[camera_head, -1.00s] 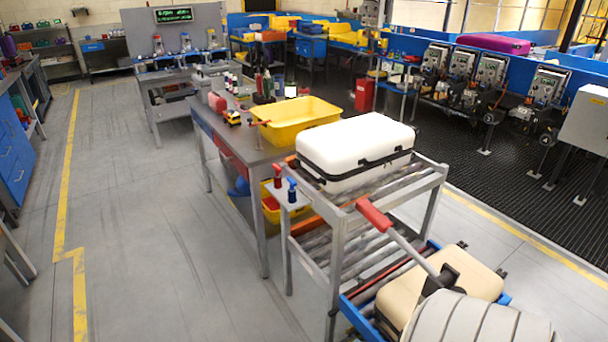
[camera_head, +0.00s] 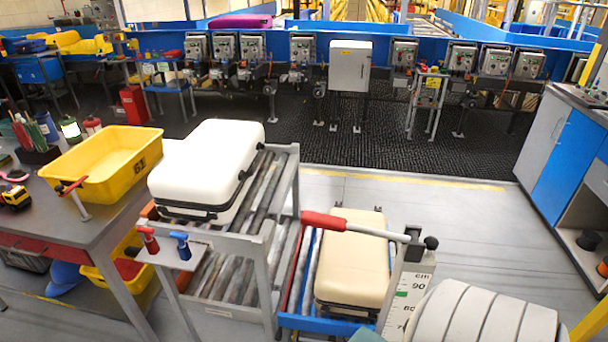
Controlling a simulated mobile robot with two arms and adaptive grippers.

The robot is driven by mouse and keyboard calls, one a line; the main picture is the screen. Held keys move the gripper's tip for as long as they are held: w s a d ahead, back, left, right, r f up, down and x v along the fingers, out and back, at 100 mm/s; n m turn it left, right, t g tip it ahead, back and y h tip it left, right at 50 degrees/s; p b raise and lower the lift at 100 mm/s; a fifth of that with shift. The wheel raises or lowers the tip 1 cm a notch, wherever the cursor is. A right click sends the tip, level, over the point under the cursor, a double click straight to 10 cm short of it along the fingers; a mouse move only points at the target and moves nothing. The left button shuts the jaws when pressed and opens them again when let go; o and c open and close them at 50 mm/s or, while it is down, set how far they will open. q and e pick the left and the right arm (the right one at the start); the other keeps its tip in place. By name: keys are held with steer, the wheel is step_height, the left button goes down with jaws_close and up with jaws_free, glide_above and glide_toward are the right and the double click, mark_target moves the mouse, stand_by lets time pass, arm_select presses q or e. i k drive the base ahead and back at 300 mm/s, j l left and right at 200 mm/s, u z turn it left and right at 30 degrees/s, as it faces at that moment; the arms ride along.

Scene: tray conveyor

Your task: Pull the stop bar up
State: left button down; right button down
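A bar with a red grip (camera_head: 325,221) and a grey shaft (camera_head: 380,233) appears to be the stop bar. It lies nearly level, tilting slightly down to the right, in front of the beige suitcase in this view. Its right end has a black knob at a grey post with a centimetre scale (camera_head: 408,290). The beige suitcase (camera_head: 352,265) lies on the lower rollers with a blue frame (camera_head: 325,325). A white suitcase (camera_head: 200,175) lies on the upper roller table (camera_head: 285,190). Neither gripper shows; nothing is seen touching the bar.
Small red (camera_head: 149,240) and blue (camera_head: 180,245) levers stand on the upper table's front plate. A workbench with a yellow bin (camera_head: 105,165) stands at left. Grey floor (camera_head: 460,240) is open at right, before a blue and grey cabinet (camera_head: 565,150). My grey ribbed part fills the lower right.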

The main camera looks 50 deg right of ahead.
mark_target(279, 337)
steer(key=i+j+z, duration=0.15)
steer(key=j+z, duration=0.15)
steer(key=i+j+z, duration=0.15)
steer(key=j+z, duration=0.15)
steer(key=j, duration=0.15)
steer(key=j+z, duration=0.3)
steer(key=i+j, duration=0.05)
steer(key=j, duration=0.05)
